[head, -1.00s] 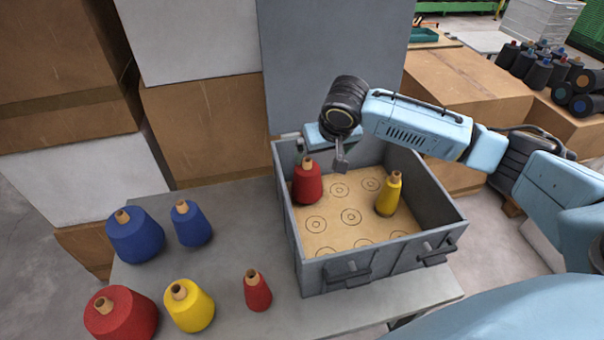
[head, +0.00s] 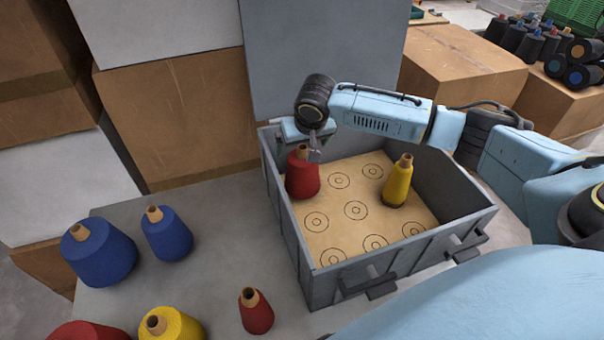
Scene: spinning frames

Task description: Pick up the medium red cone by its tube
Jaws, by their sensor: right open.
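The medium red cone (head: 302,178) stands upright in the left back part of the grey crate (head: 324,287). Its tan tube (head: 303,151) points up. My right gripper (head: 313,150) is open at the height of the tube. One finger shows just right of the tube; the other is hidden or too small to make out. I cannot tell whether the fingers touch the tube. A small red cone (head: 256,313) stands on the table, and a large red one (head: 88,331) is cut off at the bottom left. My left gripper is out of view.
A yellow cone (head: 398,182) stands in the crate on its ringed board (head: 336,222); the other visible ring marks are bare. Two blue cones (head: 99,255) (head: 167,235) and a yellow one (head: 171,326) stand on the table (head: 209,274). Cardboard boxes (head: 170,119) rise behind.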

